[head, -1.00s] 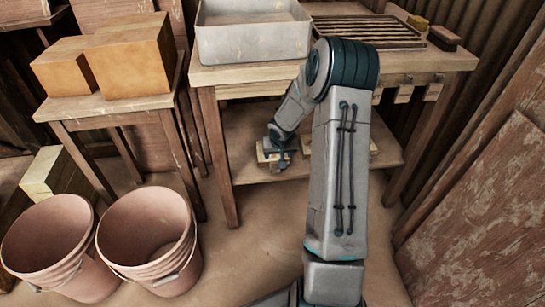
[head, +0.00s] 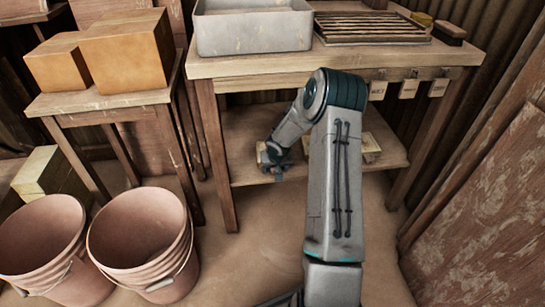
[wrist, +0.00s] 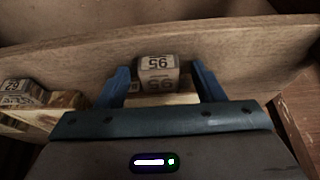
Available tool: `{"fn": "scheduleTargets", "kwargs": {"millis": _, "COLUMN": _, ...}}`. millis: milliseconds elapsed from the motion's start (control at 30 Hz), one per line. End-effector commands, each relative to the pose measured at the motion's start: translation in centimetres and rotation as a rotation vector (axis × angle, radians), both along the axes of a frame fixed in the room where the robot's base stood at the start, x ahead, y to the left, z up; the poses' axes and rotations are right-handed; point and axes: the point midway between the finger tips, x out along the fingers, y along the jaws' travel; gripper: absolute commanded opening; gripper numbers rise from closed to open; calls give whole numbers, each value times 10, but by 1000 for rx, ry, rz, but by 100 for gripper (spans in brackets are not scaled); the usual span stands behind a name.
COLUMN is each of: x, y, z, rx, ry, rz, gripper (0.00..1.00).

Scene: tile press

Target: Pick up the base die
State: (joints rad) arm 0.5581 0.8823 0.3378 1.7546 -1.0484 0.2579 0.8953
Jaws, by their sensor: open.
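My gripper (wrist: 160,75) is open, its two blue fingers standing on either side of a block (wrist: 158,64) with printed digits that look like 95. The block has a pale wooden part below it, and I see no closed contact with the fingers. I cannot read a name that marks it as the base die. A second numbered block on pale wood (wrist: 35,98) lies to the left in the wrist view. In the head view my gripper (head: 274,163) is at the left of the lower shelf, mostly covering the block there. Another pale block (head: 369,147) sits further right.
The lower shelf (head: 240,140) is under a wooden workbench (head: 340,66) that carries a grey tub (head: 253,33) and a slatted rack (head: 370,28). The bench top is close above my forearm. Two pink buckets (head: 140,240) stand at the lower left beside a small table with boxes (head: 128,52).

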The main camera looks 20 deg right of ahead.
Motion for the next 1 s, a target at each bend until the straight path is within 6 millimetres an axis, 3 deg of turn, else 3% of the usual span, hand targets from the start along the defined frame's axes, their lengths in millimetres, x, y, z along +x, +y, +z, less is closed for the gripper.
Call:
{"fn": "scheduleTargets", "kwargs": {"millis": 133, "x": 0, "y": 0, "z": 1, "rx": 0, "ry": 0, "rz": 0, "gripper": 59}}
{"fn": "scheduleTargets", "kwargs": {"millis": 300, "x": 0, "y": 0, "z": 1, "rx": 0, "ry": 0, "rz": 0, "gripper": 12}}
{"fn": "scheduleTargets", "kwargs": {"millis": 367, "x": 0, "y": 0, "z": 1, "rx": 0, "ry": 0, "rz": 0, "gripper": 0}}
{"fn": "scheduleTargets", "kwargs": {"millis": 733, "x": 1, "y": 0, "z": 7, "rx": -1, "ry": -4, "rz": 0, "gripper": 0}}
{"fn": "scheduleTargets", "kwargs": {"millis": 1000, "x": 1, "y": -1, "z": 36, "rx": -2, "ry": -6, "rz": 0, "gripper": 0}}
